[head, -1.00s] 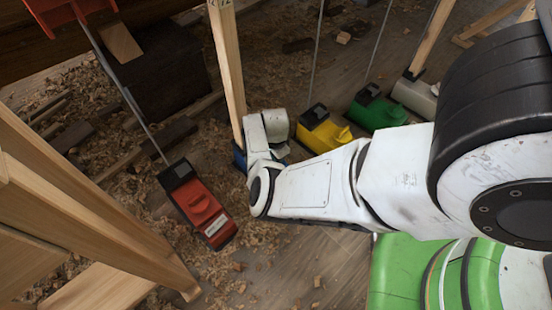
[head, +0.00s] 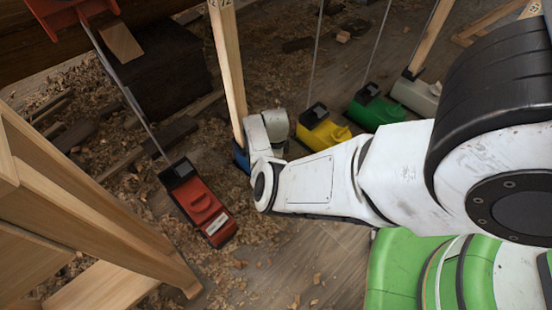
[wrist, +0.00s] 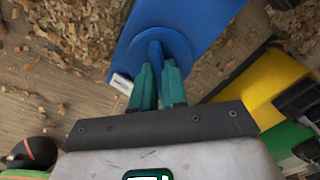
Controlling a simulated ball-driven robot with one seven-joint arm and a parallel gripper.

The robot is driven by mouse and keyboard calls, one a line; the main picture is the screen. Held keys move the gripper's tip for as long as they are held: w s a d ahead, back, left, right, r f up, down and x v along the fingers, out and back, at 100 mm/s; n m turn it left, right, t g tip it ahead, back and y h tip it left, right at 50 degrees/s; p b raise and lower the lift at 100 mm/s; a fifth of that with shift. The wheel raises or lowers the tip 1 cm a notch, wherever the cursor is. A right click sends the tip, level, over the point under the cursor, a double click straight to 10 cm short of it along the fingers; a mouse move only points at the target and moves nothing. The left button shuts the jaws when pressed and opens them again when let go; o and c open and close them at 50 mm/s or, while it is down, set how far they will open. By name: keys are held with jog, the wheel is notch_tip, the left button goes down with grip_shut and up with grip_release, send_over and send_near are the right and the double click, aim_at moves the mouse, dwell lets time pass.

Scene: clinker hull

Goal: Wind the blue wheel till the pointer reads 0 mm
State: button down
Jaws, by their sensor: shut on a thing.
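The blue wheel (wrist: 180,46) sits on a blue housing (wrist: 205,14) in the wrist view, with a raised ridge across its middle. My gripper (wrist: 159,72) has its two teal fingers shut on that ridge. A small white label (wrist: 121,84) shows at the housing's left edge, too small to read. In the head view only a sliver of the blue housing (head: 240,158) shows at the foot of a wooden post (head: 228,70); my wrist hides the rest. Post markings show at the top edge, but I cannot make out a pointer or its reading.
A red unit (head: 205,205) stands left of my wrist. Yellow (head: 322,130), green (head: 377,110) and pale grey (head: 416,94) units stand to the right. Wooden trestle timbers (head: 90,200) fill the left foreground. Wood shavings cover the floor.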

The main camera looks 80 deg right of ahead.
dwell(0.5)
jog(key=c, duration=1.2)
grip_release()
jog(key=shift+o, duration=0.2)
notch_tip(320, 180, up, 11)
jog(key=p, duration=0.6)
jog(key=shift+p, duration=0.35)
jog(key=shift+f, duration=0.15)
